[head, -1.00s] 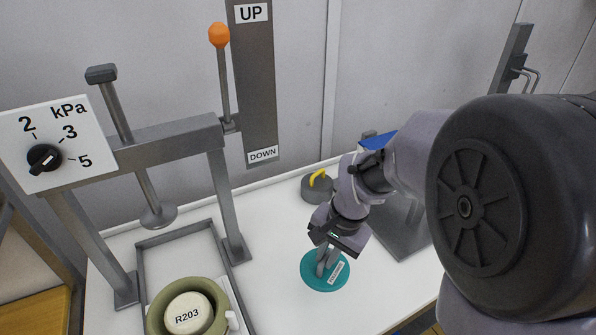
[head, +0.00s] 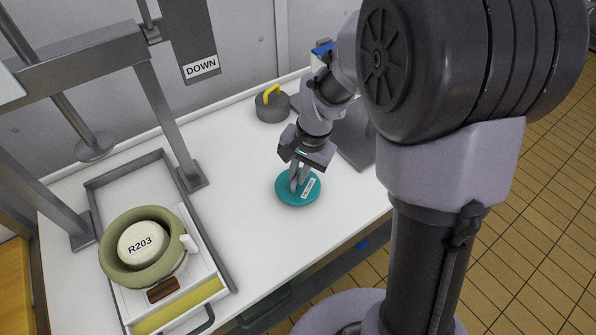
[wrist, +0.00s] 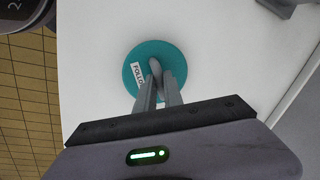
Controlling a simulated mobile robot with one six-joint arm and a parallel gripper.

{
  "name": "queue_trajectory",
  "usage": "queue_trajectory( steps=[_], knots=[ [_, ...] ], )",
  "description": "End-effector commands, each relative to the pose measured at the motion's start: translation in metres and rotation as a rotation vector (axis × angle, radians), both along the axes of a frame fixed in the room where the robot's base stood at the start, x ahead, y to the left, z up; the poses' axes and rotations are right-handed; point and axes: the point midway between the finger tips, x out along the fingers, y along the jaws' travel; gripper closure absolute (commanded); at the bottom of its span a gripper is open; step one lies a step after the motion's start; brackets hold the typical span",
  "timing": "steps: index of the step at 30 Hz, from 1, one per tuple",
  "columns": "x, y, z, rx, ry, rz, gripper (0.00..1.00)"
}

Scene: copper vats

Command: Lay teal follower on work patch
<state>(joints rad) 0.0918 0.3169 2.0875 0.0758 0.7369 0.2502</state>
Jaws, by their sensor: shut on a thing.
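The teal follower (head: 304,198) is a round, flat disc with a white label and a grey grip at its middle. It is at the right part of the white bench; I cannot tell whether it rests on the surface or hangs just above it. My gripper (head: 296,178) points down and is shut on the follower's grip. In the wrist view, the fingers (wrist: 160,88) close on the grip over the teal disc (wrist: 172,56). I cannot make out a marked work patch; plain white bench top (head: 245,215) lies around the disc.
A grey weight with a yellow handle (head: 271,107) stands behind the disc. At left, an olive ring mould (head: 118,268) holding a cream piece marked R203 (head: 141,242) sits in a tray under the press frame (head: 165,110). Bare bench lies between tray and disc.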

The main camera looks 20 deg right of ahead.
Motion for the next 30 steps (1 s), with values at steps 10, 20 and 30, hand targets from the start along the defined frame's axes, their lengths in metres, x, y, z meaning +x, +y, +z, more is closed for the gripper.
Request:
queue_trajectory(
  steps=[10, 20, 30],
  knots=[
    [0.0001, -0.0001, 0.0009, -0.001, -0.001, 0.0, 1.0],
    [0.0001, -0.0001, -0.002, -0.001, -0.001, 0.0, 1.0],
    [0.0001, 0.0, -0.0069, 0.0, 0.0, 0.0, 1.0]
  ],
)
